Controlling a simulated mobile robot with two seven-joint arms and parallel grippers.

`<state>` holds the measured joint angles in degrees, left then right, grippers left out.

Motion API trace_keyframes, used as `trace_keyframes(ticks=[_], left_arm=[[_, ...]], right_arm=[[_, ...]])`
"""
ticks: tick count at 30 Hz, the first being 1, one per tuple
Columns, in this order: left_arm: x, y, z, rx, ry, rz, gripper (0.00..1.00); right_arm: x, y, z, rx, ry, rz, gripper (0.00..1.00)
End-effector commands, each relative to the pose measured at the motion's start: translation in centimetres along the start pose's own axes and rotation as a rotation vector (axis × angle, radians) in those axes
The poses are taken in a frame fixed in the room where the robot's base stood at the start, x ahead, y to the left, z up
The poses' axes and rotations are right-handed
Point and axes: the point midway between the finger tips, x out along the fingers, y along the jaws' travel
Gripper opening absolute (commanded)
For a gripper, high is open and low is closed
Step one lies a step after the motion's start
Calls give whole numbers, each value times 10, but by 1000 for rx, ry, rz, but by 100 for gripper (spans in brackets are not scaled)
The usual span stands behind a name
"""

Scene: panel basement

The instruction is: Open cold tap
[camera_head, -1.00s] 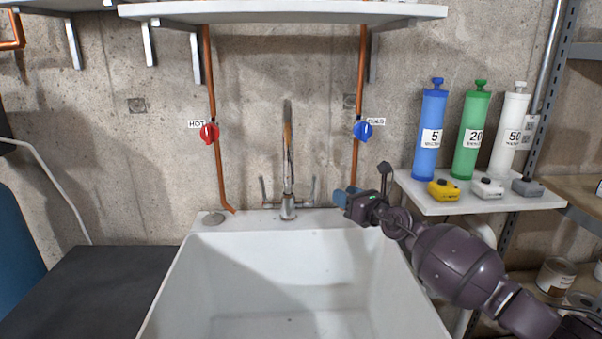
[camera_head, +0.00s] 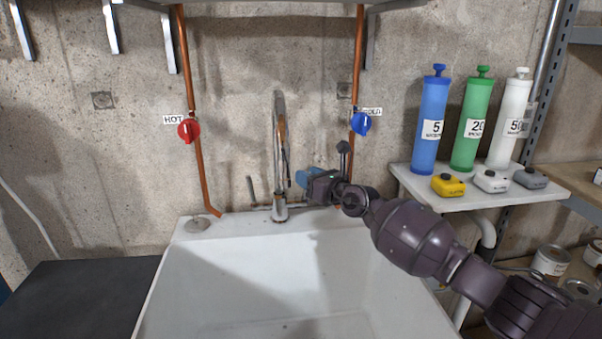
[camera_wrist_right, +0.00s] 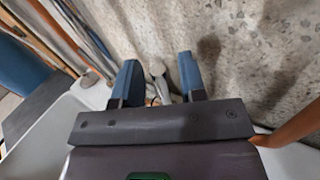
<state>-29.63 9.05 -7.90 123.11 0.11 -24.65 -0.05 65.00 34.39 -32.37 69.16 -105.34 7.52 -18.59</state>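The chrome faucet (camera_head: 280,160) stands at the back of the white sink, with its left lever handle (camera_head: 251,190) in plain view. Its right lever is hidden behind my right gripper (camera_head: 305,178) in the head view. In the right wrist view, my right gripper (camera_wrist_right: 159,72) is open, and a pale round-ended handle (camera_wrist_right: 157,69) shows between its two blue fingers. I cannot tell whether the fingers touch it. A blue valve knob (camera_head: 361,123) by the COLD label is on the right copper pipe, above and right of the gripper. My left gripper is out of view.
A red knob (camera_head: 189,130) by the HOT label is on the left pipe. A white side shelf (camera_head: 540,190) on the right holds blue, green and white cylinders and several small boxes. The sink basin (camera_head: 235,285) is empty. A dark surface (camera_head: 85,305) lies left.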

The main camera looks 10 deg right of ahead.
Motion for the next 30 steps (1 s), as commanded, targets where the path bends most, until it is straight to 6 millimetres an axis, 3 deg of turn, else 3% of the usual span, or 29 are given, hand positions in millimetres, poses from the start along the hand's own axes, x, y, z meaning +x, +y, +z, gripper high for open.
trace_keyframes(ticks=[12,20,30], left_arm=[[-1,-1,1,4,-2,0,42],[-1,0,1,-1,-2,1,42],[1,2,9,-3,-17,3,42]], right_arm=[[2,1,0,0,0,-1,38],[2,1,0,0,0,-1,0],[1,2,-6,-12,-22,4,0]])
